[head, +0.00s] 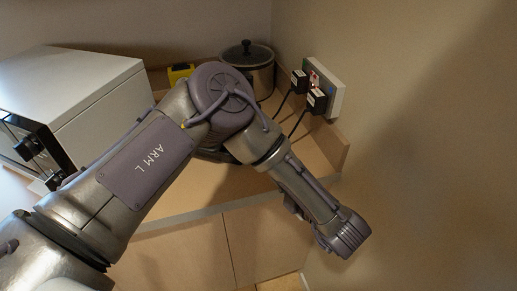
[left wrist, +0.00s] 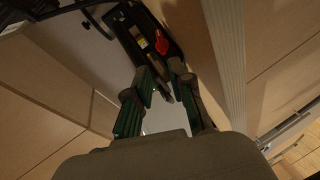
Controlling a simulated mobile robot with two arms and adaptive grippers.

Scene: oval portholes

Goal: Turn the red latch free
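In the left wrist view a small red latch (left wrist: 162,42) sits on a long black fitting (left wrist: 143,38) with a pale label. The fitting stands beside a wooden panel edge. My left gripper (left wrist: 161,78) has green-sided fingers that point towards the fitting, with a gap between them. The fingertips overlap the fitting's lower end in the picture; I cannot tell if they touch it. The latch lies beyond the tips and is not between them. In the head view my left arm reaches down to the right, and its end (head: 342,234) hangs in front of the counter. The latch does not show there.
A wooden counter (head: 180,217) with cabinet doors (head: 265,238) below runs to the right wall. On it stand a white appliance (head: 95,95), a dark-lidded pot (head: 250,62) and a yellow object (head: 180,73). Two black plugs (head: 317,100) with cables sit in a wall socket (head: 335,98).

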